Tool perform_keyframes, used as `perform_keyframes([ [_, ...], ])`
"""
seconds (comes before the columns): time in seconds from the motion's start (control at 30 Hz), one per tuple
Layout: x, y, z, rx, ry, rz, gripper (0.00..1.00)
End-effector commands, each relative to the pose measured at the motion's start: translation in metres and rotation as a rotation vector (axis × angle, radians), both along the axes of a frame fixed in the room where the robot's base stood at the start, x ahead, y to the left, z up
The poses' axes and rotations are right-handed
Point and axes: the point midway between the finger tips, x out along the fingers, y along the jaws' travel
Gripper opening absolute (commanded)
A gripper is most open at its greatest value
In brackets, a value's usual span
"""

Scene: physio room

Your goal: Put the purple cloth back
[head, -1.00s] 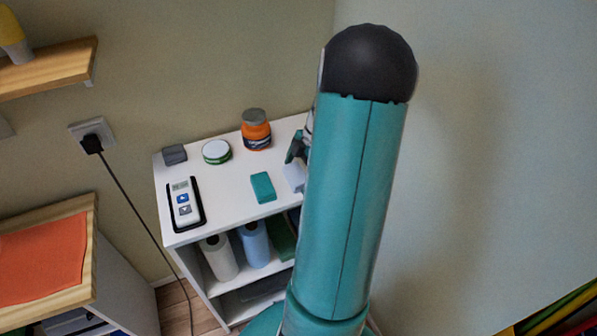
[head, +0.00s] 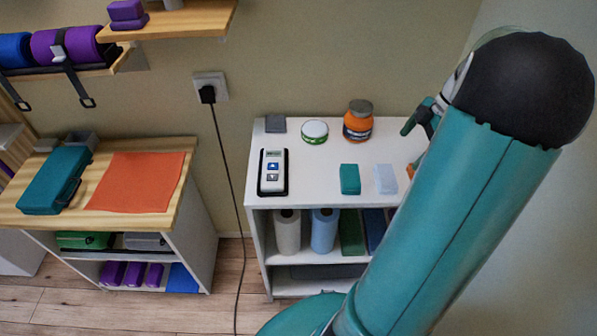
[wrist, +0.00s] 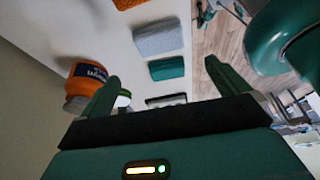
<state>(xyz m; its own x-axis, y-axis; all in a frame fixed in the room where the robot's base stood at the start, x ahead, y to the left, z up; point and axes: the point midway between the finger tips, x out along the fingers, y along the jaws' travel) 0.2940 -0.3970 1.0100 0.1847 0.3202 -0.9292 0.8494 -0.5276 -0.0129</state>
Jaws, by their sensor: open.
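I cannot make out a clearly purple cloth. On the white shelf top (head: 325,170) lie a teal folded cloth (head: 349,179), a pale bluish folded cloth (head: 386,179) and an orange item partly hidden behind my arm. In the wrist view the pale cloth (wrist: 159,38), the teal cloth (wrist: 166,69) and an orange cloth (wrist: 131,3) show in a row. My gripper (wrist: 160,78) is open, with nothing visible between its fingers. In the head view its dark green finger shows at the right of the orange jar, the rest hidden by my arm.
An orange jar (head: 358,121), a white-green tin (head: 314,131), a grey block (head: 275,124) and a handheld device (head: 273,172) stand on the shelf. Purple blocks (head: 127,12), purple rolls (head: 70,43) and lower purple items (head: 113,273) are left. A power cord (head: 225,160) hangs between units.

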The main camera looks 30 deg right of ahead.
Motion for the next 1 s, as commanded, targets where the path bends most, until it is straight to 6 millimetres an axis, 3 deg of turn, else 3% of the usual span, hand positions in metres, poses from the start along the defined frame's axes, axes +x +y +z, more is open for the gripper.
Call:
perform_keyframes([
  [0.17,0.036,0.063,0.031,-0.07,0.078,-0.099,1.0],
  [0.23,0.049,0.098,0.045,-0.108,0.106,-0.171,1.0],
  [0.43,0.063,0.197,0.076,-0.196,0.115,-0.399,1.0],
  [0.57,0.057,0.256,0.09,-0.214,0.073,-0.551,1.0],
  [0.8,0.025,0.347,0.102,-0.129,-0.047,-0.818,1.0],
  [1.0,-0.001,0.389,0.101,0.005,-0.104,-0.969,1.0],
])
